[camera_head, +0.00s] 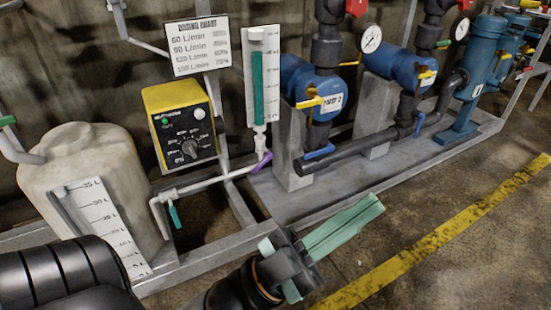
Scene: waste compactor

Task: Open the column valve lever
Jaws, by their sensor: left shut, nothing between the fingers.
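The measuring column (263,85) is a white-backed upright tube with green inside, at upper centre. Below it, a purple lever (262,161) sits at the pipe joint at the column's foot, tilted up to the right; I take it as the column valve lever. My left gripper (374,205) has pale green fingers, closed together and empty. It is in front of the skid, to the lower right of the purple lever and clearly apart from it. My right gripper is not in view.
A teal lever (174,216) hangs on the white pipe beside the beige tank (95,170). A yellow control box (182,125) stands left of the column. Blue pumps (312,90) stand to its right. The floor by the yellow stripe (440,237) is clear.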

